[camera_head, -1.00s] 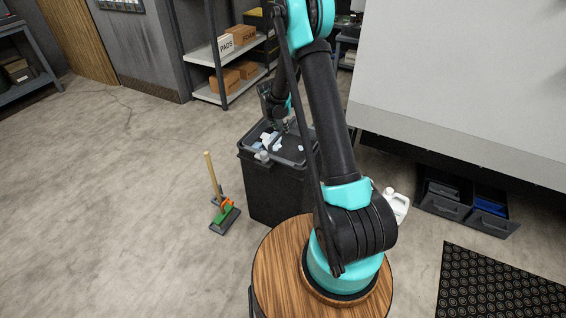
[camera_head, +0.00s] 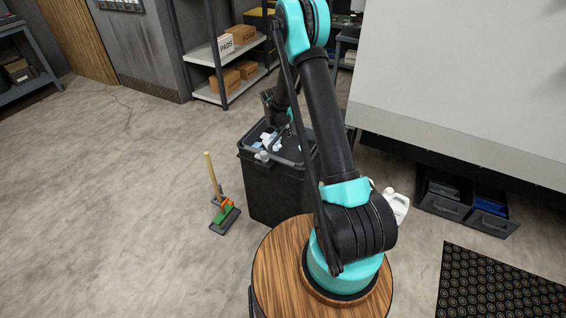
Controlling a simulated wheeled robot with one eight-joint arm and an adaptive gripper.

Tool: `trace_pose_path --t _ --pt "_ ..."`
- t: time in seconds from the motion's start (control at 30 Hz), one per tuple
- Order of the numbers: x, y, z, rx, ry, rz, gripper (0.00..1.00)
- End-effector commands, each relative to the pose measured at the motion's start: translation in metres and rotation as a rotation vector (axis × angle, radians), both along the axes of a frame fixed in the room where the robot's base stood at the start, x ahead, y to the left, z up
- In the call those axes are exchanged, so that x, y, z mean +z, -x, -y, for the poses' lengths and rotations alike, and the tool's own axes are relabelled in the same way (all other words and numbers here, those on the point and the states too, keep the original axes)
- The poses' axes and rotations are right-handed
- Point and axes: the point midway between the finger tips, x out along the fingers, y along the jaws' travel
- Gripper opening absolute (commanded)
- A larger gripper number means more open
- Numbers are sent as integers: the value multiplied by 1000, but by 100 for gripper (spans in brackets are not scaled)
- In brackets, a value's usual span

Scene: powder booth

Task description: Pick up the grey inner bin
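A dark grey bin (camera_head: 270,190) stands on the floor behind my round wooden-topped base. Its open top holds crumpled white and pale blue waste. The rim of the grey inner bin (camera_head: 289,155) seems to show inside the top, but it is hard to tell from the outer bin. My gripper (camera_head: 276,122) is at the far side of the bin's top, close to the rim and the waste. It is small, dark and partly hidden by my arm. I cannot tell whether its fingers are open or shut, or whether they touch the rim.
A green and orange brush with a wooden handle (camera_head: 212,178) stands left of the bin. A white jug (camera_head: 397,203) and dark drawers (camera_head: 443,207) are to the right, with a black mat (camera_head: 497,287). Shelves with boxes (camera_head: 243,35) stand behind. The left floor is clear.

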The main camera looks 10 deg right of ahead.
Motion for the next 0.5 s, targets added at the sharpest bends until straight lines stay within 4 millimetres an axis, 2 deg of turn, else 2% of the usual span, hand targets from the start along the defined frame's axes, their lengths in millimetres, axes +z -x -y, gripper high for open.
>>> trace_pose_path --t 0.4,0.5 --pt "-2 0 0 0 0 0 39" --pt "-2 0 0 0 0 0 28"
